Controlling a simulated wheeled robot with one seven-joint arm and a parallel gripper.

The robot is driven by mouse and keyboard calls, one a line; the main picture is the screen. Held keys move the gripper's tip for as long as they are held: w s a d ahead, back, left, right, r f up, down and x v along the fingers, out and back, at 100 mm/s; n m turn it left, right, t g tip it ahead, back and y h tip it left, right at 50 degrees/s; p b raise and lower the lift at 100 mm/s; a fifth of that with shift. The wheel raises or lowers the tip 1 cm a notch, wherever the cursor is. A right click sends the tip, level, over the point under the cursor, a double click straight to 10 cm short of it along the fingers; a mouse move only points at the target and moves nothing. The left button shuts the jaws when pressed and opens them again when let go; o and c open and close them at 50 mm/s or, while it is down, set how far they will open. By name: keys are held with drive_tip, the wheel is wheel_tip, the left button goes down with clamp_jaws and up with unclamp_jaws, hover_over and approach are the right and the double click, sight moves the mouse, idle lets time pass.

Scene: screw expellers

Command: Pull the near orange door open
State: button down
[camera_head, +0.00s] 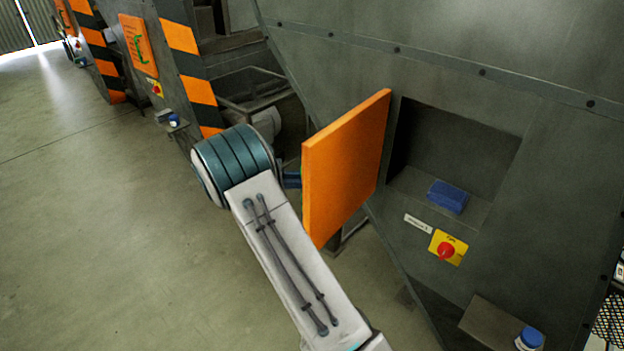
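The near orange door (346,165) stands swung out from the grey machine wall, hinged on the left side of a square recess (455,160). I see its broad inner face and its thin edge. My arm reaches up from the bottom of the picture to the left side of the door. My gripper is behind the door, and its fingers are hidden. Only a dark blue part of the wrist (291,180) shows at the door's left edge. I cannot tell whether the gripper touches the door or its handle.
A blue block (447,197) lies in the recess. A red knob on a yellow plate (447,247) sits below it. A small ledge (490,325) with a blue-capped jar (529,339) juts out at the bottom right. Another orange door (138,45) is shut farther off. The floor at left is clear.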

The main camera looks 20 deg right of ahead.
drive_tip(key=shift+w+a+g, duration=0.1)
drive_tip(key=shift+w+g, duration=0.2)
drive_tip(key=shift+w, duration=0.05)
drive_tip(key=c, duration=1.7)
unclamp_jaws()
drive_tip(key=shift+o, duration=1)
drive_tip(key=shift+d, duration=0.25)
drive_tip(key=shift+a, duration=0.15)
drive_tip(key=v, duration=1.3)
drive_tip(key=shift+a+b, duration=0.25)
drive_tip(key=shift+b, duration=0.15)
drive_tip(key=shift+w+r, duration=0.1)
